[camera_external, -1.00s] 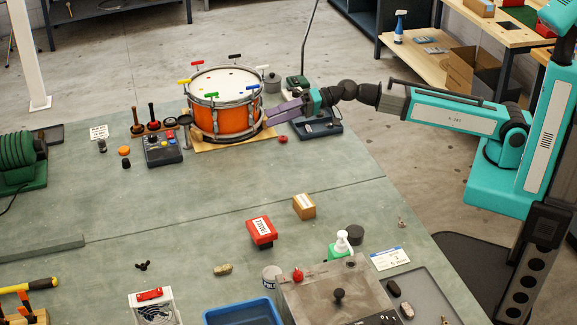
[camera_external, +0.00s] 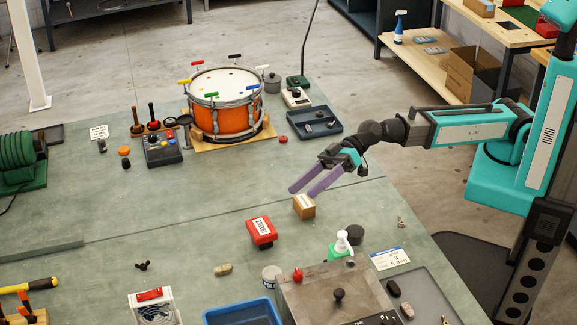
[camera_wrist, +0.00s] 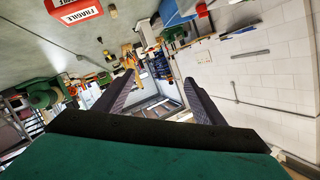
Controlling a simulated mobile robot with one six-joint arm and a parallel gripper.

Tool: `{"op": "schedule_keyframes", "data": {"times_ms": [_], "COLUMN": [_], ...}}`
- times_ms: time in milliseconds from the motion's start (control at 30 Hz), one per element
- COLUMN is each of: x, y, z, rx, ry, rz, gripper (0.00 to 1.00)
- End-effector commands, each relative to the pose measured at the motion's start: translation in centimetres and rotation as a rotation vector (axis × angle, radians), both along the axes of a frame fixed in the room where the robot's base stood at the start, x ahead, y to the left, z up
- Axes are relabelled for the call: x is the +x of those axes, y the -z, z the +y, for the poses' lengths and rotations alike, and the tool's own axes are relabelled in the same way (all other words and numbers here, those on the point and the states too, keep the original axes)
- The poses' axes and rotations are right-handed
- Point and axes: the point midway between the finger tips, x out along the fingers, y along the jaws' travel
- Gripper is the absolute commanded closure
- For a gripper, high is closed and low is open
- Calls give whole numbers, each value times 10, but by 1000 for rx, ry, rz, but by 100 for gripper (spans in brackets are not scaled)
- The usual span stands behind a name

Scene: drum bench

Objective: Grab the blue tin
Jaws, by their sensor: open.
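I cannot make out a clearly blue tin. A small pale tin with dark lettering (camera_external: 271,277) stands at the front of the bench in the external view, partly hidden by the grey metal box beside it. A blue open-topped tray (camera_external: 243,312) is left of it, cut off by the lower edge. My gripper (camera_external: 300,191) is open and empty, its purple fingers pointing left and down just behind a small cardboard box (camera_external: 305,207). The fingers also frame the wrist view (camera_wrist: 160,88), with nothing held between them.
A red box marked fragile (camera_external: 262,232) sits on the bench, and also shows in the wrist view (camera_wrist: 75,10). A green pump bottle (camera_external: 340,247) stands behind the grey metal box (camera_external: 320,295). An orange drum (camera_external: 225,118) stands at the back. The bench's middle left is clear.

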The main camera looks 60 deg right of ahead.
Motion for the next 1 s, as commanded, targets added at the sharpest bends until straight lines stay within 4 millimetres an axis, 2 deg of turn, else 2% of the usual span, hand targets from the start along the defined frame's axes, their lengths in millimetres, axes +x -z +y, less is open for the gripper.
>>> {"op": "schedule_keyframes", "data": {"times_ms": [33,300,400,500,633,1000], "x": [-3,-8,-8,-7,-7,-7], "y": [21,106,132,149,158,158], "z": [8,28,32,34,34,35], "rx": [-31,-198,-249,-283,-303,-305], "ry": [-25,-159,-204,-236,-256,-259], "rz": [-36,-265,-336,-388,-419,-423], "gripper": [37,37,37,37,37,37]}}
